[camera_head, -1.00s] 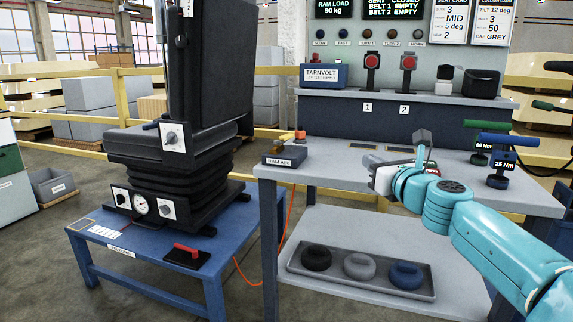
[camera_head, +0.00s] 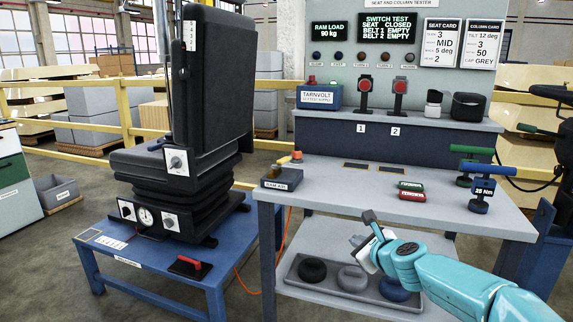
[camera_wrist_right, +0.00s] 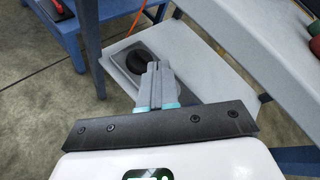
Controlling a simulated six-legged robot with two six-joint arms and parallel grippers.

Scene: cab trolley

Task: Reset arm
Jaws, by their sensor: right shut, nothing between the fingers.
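My right arm, teal, comes in from the lower right of the head view. My right gripper (camera_head: 370,217) is shut and empty, in front of the grey workbench (camera_head: 345,191) and over its lower shelf. In the right wrist view its two grey fingers (camera_wrist_right: 154,75) are pressed together, with the shelf (camera_wrist_right: 205,75) and a dark round piece (camera_wrist_right: 140,61) behind them. My left gripper does not show.
A tray (camera_head: 300,277) with round weights lies on the lower shelf, partly behind my right gripper. Red and green pieces (camera_head: 411,191) and torque drivers (camera_head: 480,195) stand on the bench. A black seat (camera_head: 210,85) stands on a blue table (camera_head: 130,262) at left.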

